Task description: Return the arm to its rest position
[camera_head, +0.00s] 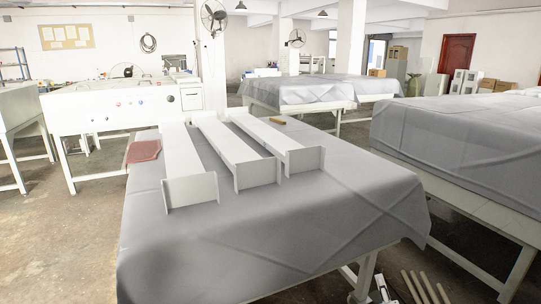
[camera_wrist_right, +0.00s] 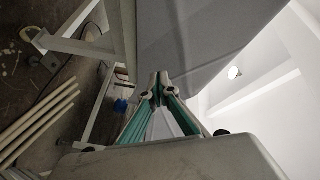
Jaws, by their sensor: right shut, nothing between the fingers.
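My right gripper (camera_wrist_right: 158,86) shows in the right wrist view with its two green-sided fingers brought together at the tips. Nothing is held between them. The grey cloth (camera_wrist_right: 190,40) of the covered table lies beyond the fingertips. In the head view I cannot clearly make out the right gripper; a small pale part at the bottom edge, right of the table, is cut off. My left gripper is not in view.
The cloth-covered table (camera_head: 250,245) bears several long white channel pieces (camera_head: 236,150), a reddish block (camera_head: 143,151) and a small brown block (camera_head: 278,121). Wooden poles (camera_head: 425,290) stand off its right side. Another covered table (camera_head: 470,145) stands at right, with a floor gap between.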

